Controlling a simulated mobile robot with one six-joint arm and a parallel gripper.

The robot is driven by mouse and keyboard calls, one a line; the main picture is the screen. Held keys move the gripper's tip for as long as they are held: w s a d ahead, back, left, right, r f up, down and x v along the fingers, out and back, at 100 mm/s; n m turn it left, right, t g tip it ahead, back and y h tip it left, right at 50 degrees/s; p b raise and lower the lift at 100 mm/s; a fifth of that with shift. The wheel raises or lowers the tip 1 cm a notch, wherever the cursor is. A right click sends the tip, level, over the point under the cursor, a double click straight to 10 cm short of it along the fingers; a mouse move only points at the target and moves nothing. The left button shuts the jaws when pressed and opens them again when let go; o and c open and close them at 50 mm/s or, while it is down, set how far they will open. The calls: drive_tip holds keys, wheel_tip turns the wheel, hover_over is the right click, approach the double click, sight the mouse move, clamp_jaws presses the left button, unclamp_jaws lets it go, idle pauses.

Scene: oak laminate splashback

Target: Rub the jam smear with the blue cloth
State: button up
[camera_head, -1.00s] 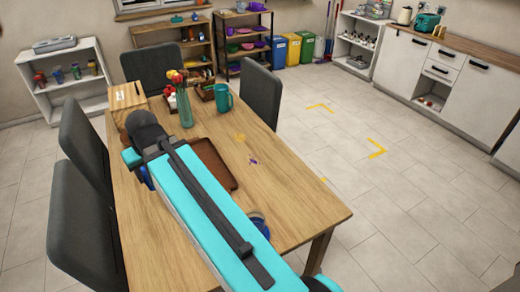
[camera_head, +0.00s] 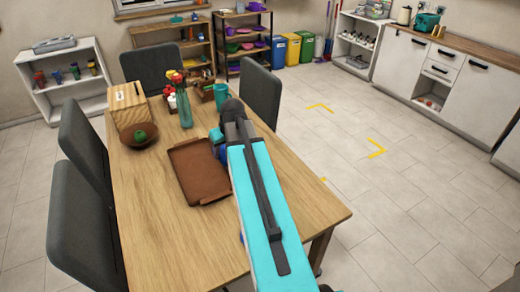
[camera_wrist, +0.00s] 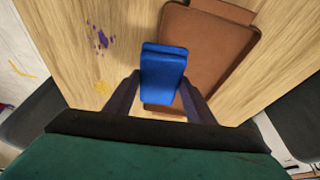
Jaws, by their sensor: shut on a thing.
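My gripper (camera_wrist: 158,92) is shut on the blue cloth (camera_wrist: 164,66), a folded blue pad between its two dark fingers. In the head view a bit of the blue cloth (camera_head: 222,153) shows beside my arm, over the table near the tray's right edge. I cannot tell whether it touches the table. A purple smear (camera_wrist: 103,39), likely the jam, lies on the wood in the wrist view, up and left of the cloth and apart from it. In the head view my arm hides both smears.
A brown tray (camera_head: 192,178) lies on the wooden table (camera_head: 160,225), close to the cloth. At the far end stand a bowl with a green item (camera_head: 138,136), a wooden box (camera_head: 128,104), a flower vase (camera_head: 184,110) and a teal mug (camera_head: 221,92). Chairs surround the table.

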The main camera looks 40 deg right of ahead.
drive_tip(key=s+d+f, duration=0.2)
drive_tip(key=d, duration=0.4)
drive_tip(key=s+d+f+m, duration=0.1)
drive_tip(key=s+d+f, duration=0.1)
drive_tip(key=d, duration=0.5)
drive_tip(key=shift+s, duration=0.7)
